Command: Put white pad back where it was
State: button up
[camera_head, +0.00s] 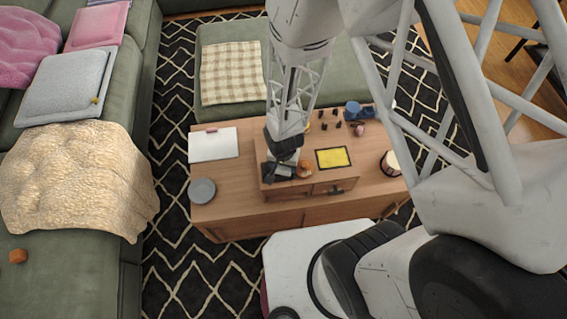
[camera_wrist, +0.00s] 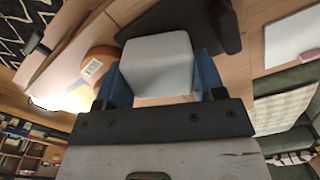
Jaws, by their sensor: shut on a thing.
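The white pad (camera_wrist: 157,65) is a pale, rounded block in the wrist view. It sits between the two blue fingers of my gripper (camera_wrist: 160,78), which is shut on it. In the head view my gripper (camera_head: 284,160) points down over the raised wooden box (camera_head: 288,187) on the coffee table (camera_head: 232,222). The pad cannot be made out clearly there. From these views I cannot tell whether the pad touches the surface below.
Close to the gripper are an orange round item with a label (camera_wrist: 97,66) and a dark flat item (camera_wrist: 218,28). A yellow framed panel (camera_head: 333,158) lies right on the box. A white flat rectangle (camera_head: 213,144) and grey round dish (camera_head: 202,190) lie left. Small dark items stand behind.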

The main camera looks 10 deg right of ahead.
jog(key=shift+f, duration=0.1)
jog(key=o, duration=0.9)
notch_tip(320, 180, up, 12)
dwell(0.5)
dwell(0.6)
